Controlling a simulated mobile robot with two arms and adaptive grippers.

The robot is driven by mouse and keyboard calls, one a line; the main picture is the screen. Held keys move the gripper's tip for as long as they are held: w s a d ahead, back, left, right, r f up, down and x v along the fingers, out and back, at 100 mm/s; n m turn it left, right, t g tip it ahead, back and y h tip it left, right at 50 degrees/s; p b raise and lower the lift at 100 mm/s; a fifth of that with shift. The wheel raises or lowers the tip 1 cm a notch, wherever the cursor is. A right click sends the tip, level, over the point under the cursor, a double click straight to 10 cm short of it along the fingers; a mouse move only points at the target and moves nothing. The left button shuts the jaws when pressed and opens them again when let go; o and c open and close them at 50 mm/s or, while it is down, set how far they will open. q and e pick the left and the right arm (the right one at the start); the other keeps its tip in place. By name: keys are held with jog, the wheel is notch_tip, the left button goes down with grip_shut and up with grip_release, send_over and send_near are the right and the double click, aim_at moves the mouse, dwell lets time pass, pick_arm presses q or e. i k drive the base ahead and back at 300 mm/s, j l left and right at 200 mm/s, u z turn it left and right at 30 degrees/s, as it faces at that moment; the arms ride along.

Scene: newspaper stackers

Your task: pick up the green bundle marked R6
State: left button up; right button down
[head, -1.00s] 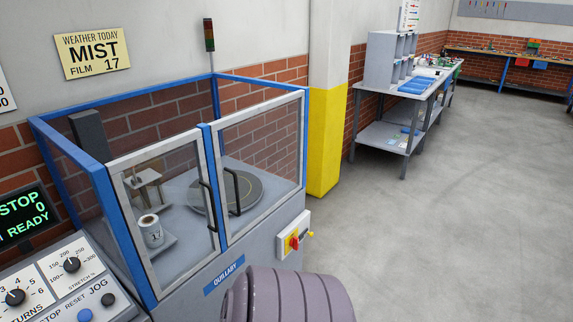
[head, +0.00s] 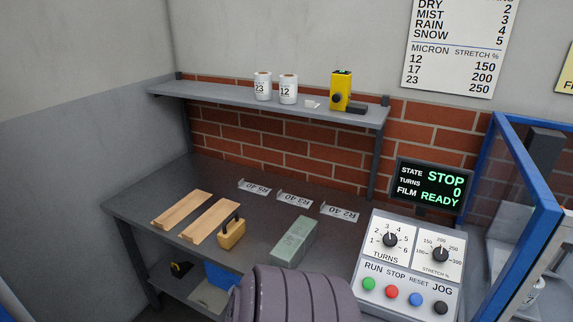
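A grey-green bundle (head: 293,242) lies on the dark workbench (head: 150,208), right of its middle and left of the control panel. Faint marks show on its top, but I cannot read them as R6. It is the only green block in the head view. Nothing holds it. Neither of my grippers is in view. A ribbed part of my own body covers the bottom middle of the view, just in front of the bundle, and hides part of the bench's front.
Two wooden boards (head: 182,210) and a yellow handled block (head: 232,233) lie left of the bundle. Label cards (head: 294,200) lie behind it. A control panel (head: 412,260) stands right. Above is a shelf (head: 220,95) with film rolls. A blue-framed enclosure (head: 520,170) is at far right.

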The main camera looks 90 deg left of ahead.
aim_at(288, 253)
jog(key=u, duration=2.7)
